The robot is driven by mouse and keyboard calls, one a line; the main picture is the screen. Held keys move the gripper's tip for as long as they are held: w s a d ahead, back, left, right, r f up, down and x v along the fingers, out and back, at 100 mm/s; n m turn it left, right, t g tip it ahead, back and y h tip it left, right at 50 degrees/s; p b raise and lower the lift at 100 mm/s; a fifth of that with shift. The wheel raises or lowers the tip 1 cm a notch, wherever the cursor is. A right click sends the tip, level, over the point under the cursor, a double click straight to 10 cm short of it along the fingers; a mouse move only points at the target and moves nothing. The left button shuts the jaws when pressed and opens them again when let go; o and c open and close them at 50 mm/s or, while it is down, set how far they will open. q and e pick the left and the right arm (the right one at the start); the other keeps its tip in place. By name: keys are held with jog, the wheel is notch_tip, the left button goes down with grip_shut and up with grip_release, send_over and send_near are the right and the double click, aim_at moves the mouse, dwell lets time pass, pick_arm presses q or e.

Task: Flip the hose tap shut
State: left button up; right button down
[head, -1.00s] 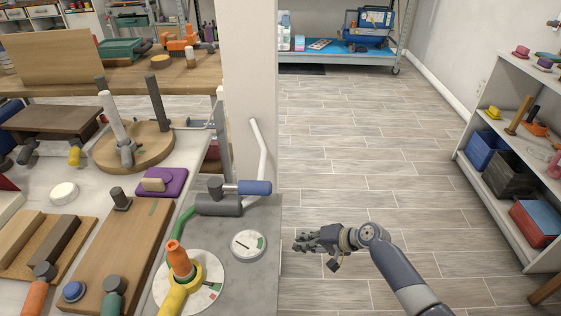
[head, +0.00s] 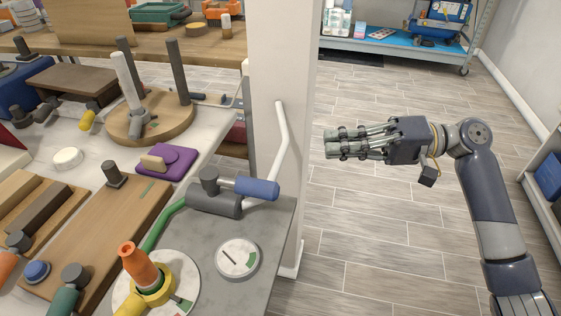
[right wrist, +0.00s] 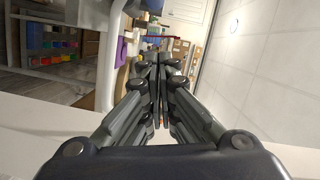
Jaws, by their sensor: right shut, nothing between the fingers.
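The hose tap (head: 214,203) is a grey body on a grey bench panel, with a green hose (head: 165,222) running from its left end. Its blue handle (head: 257,188) points right, roughly in line with the body and past the panel's edge. My right gripper (head: 328,144) is shut and empty, to the right of the handle and higher in the picture, with its fingers pointing left. A clear gap lies between them. The right wrist view shows the same shut fingers (right wrist: 160,62); I cannot make out the tap there. My left gripper is not in view.
A white post (head: 282,90) stands behind the tap, with a white angled bar (head: 281,135) beside it. A round dial (head: 238,258) and an orange-and-yellow fitting (head: 140,265) sit in front on the bench. Open floor lies right of the bench.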

aim_at(240, 184)
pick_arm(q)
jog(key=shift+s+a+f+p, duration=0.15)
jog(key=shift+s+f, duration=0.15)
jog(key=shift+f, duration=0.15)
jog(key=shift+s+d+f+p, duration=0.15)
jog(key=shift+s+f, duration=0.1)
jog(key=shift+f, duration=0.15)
pick_arm(e)
jog(key=s+a+f, duration=0.1)
jog(key=s+a, duration=0.1)
jog(key=a, duration=0.9)
jog(key=shift+s+f, duration=0.35)
jog(key=shift+s, duration=0.05)
